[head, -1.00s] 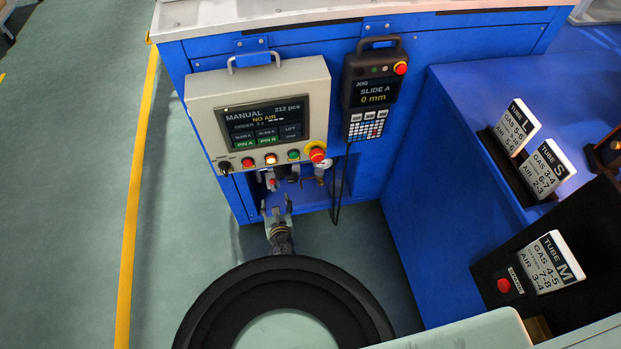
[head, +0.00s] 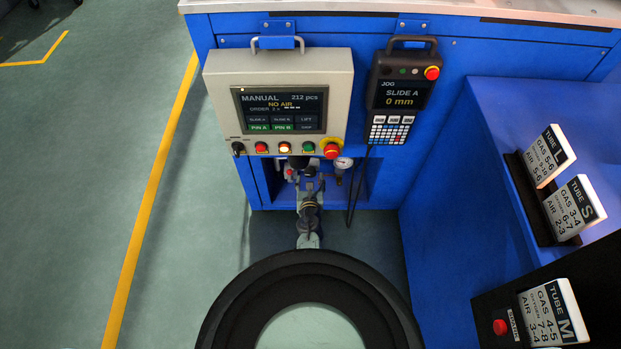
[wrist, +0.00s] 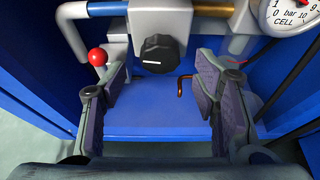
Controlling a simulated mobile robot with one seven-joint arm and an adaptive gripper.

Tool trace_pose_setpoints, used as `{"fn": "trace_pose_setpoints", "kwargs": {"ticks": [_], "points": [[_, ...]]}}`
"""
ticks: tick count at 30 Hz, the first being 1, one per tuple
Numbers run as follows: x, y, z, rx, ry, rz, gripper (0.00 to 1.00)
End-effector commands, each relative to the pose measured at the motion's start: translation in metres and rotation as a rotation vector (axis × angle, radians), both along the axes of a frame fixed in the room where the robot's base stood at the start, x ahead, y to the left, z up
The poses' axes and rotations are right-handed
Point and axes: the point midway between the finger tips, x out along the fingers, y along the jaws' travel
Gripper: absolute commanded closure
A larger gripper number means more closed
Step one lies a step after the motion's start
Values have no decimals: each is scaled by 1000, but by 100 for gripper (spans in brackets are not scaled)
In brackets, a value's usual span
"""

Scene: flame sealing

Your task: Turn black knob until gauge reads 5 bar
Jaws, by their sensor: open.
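The black knob (wrist: 159,53) has a white mark lying about level across its face, on a grey block in the recess, in the wrist view. My gripper (wrist: 161,72) is open, its two dark pads to the left and right of the knob's front, apart from it. In the head view my gripper (head: 309,180) reaches into the recess under the control panel and hides much of what is there. The gauge (wrist: 295,14) is cut off at the wrist view's top right; its needle reading cannot be made out. In the head view the gauge (head: 343,163) is too small to read.
A red ball-ended lever (wrist: 97,57) stands left of the knob. Pipes run along the top, and a copper-coloured bent rod (wrist: 184,84) lies below right. The control panel (head: 280,97) shows "NO AIR". A cable hangs from the jog pendant (head: 398,90) right of the recess.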

Motion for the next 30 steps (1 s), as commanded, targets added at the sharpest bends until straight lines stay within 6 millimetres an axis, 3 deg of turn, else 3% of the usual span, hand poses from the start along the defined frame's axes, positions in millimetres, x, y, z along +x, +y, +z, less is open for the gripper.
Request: {"fn": "trace_pose_setpoints", "kwargs": {"ticks": [6,18,30], "points": [[28,0,-13,-1,-1,0,45],[34,0,-14,-1,0,0,45],[34,0,-14,-1,0,0,72]]}}
